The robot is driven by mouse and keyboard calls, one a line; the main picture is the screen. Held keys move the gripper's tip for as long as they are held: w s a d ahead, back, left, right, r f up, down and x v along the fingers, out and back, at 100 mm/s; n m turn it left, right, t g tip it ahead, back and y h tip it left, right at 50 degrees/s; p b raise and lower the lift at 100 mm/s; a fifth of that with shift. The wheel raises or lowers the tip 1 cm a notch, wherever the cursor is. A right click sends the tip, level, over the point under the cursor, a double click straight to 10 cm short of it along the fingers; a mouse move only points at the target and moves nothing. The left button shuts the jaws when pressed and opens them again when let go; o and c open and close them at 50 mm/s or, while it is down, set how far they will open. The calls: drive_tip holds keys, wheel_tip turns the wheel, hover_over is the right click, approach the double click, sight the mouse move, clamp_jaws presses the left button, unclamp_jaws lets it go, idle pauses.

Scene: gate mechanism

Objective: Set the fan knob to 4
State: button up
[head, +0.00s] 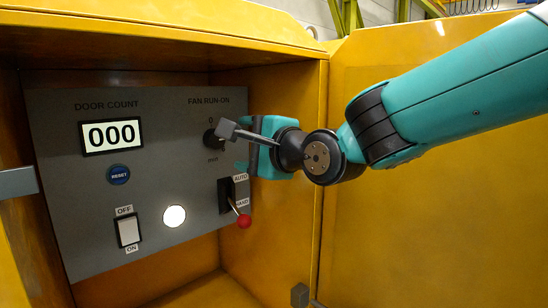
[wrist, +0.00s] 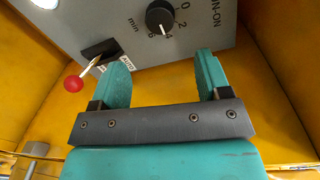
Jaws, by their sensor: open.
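The fan knob (head: 210,141) is a round black dial under the FAN RUN-ON label on the grey panel. In the wrist view the knob (wrist: 160,17) sits at the top, with the numbers 0, 2, 4 and 6 and the word "min" around it. My gripper (head: 241,146) is just right of the knob in the head view, partly hidden by a grey part of my arm. In the wrist view my gripper (wrist: 163,62) is open and empty, its two teal fingers apart from the knob.
A red-tipped lever (head: 243,220) on the AUTO/HAND switch sticks out below the knob. A RESET button (head: 118,175), a white lamp (head: 174,217) and an OFF/ON rocker (head: 129,231) are farther left. Yellow cabinet walls (head: 285,120) enclose the panel.

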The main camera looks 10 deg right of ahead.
drive_tip(key=b+v, duration=0.1)
drive_tip(key=v, duration=0.6)
drive_tip(key=shift+s, duration=0.2)
drive_tip(key=shift+d, duration=0.1)
idle(0.9)
